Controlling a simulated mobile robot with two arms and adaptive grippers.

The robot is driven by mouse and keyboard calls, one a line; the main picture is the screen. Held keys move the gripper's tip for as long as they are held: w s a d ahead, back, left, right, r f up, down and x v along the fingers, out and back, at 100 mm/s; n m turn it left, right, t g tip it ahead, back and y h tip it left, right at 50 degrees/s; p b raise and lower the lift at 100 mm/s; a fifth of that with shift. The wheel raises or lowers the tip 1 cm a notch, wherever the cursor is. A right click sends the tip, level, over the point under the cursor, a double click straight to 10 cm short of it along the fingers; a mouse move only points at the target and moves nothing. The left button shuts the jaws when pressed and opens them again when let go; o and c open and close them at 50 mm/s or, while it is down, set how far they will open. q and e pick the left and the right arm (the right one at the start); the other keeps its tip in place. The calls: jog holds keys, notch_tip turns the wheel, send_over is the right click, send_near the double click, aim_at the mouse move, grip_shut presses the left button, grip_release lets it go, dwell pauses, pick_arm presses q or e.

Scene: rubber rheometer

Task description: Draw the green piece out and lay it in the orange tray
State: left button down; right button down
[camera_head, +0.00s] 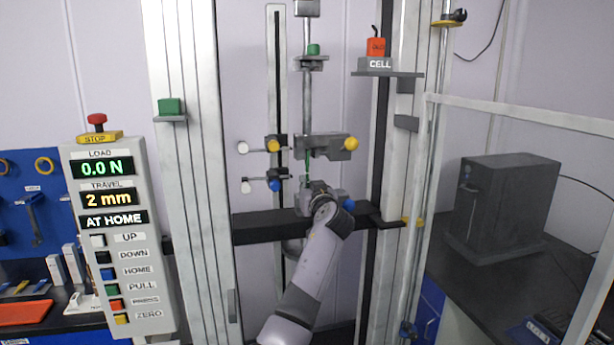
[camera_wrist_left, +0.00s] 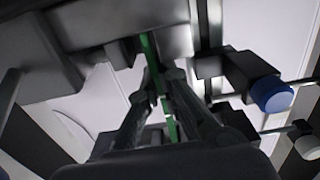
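The green piece (camera_head: 308,161) is a thin upright strip below the upper clamp (camera_head: 326,146) of the test machine. It also shows in the left wrist view as a green strip (camera_wrist_left: 149,50) running from the clamp down between my fingers. My left gripper (camera_head: 318,190) is in front of the machine, at the strip just below the upper clamp. In the left wrist view its fingertips (camera_wrist_left: 162,82) are close together on both sides of the strip and look shut on it. The orange tray (camera_head: 25,312) lies on the bench at far left. My right gripper is not in view.
Clamp knobs, yellow (camera_head: 351,143) and blue (camera_wrist_left: 272,94), stick out near my gripper. A dark crossbar (camera_head: 270,228) spans the machine columns. The control panel (camera_head: 110,240) stands between machine and tray; its display reads 0.0 N, 2 mm, AT HOME. A clear guard frame is at right.

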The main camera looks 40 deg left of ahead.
pick_arm(q)
jog(key=shift+r+b, duration=0.1)
jog(key=shift+b, duration=0.2)
dwell(0.5)
jog(key=shift+s+d, duration=0.1)
jog(key=shift+d, duration=0.05)
jog(key=shift+v, duration=2.25)
jog(key=v, duration=0.7)
jog(key=shift+s, duration=0.15)
